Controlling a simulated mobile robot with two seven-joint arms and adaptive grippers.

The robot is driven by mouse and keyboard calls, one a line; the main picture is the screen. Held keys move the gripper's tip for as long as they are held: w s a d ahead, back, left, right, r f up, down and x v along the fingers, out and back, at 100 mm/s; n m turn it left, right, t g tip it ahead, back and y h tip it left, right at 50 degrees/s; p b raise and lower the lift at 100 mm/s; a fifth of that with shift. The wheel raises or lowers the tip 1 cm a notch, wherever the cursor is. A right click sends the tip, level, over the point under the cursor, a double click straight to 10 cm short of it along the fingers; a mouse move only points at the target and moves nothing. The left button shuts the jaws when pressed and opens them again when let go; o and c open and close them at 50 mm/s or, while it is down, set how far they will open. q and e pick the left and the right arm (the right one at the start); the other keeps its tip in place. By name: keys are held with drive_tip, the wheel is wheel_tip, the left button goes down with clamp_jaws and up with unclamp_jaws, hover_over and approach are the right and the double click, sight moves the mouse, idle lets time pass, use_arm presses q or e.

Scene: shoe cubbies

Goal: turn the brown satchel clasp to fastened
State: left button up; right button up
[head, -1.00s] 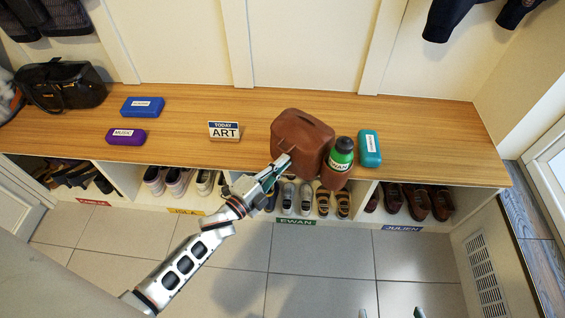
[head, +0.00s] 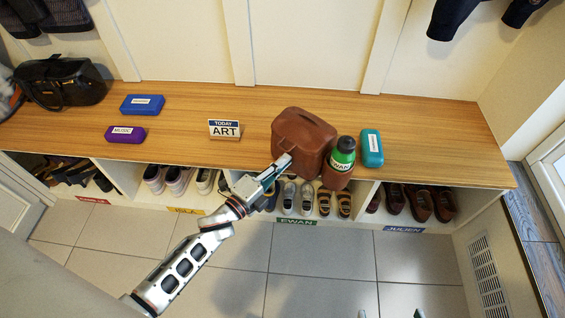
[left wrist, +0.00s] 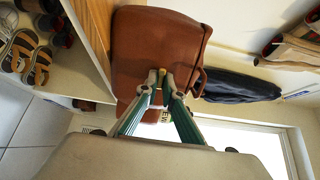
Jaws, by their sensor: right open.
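The brown satchel (head: 308,135) stands on the wooden bench near its front edge and fills the upper middle of the left wrist view (left wrist: 150,40). My left gripper (head: 286,160) is at the satchel's front. In the left wrist view its green fingers (left wrist: 160,78) come together on the small brass-coloured clasp (left wrist: 161,71) and look closed on it. The tips largely cover the clasp, so its turn angle is hard to tell. Two grey tips at the bottom edge of the head view look like my right gripper (head: 390,313), open and empty, away from the bench.
An ART sign (head: 224,129), purple case (head: 125,134) and blue case (head: 142,104) lie left. Shoe cubbies are below the bench (head: 440,140).

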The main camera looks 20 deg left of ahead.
use_arm(q)
drive_tip(key=o, duration=0.4)
drive_tip(key=shift+o, duration=0.2)
drive_tip(key=v, duration=1.2)
drive_tip(key=shift+w, duration=0.1)
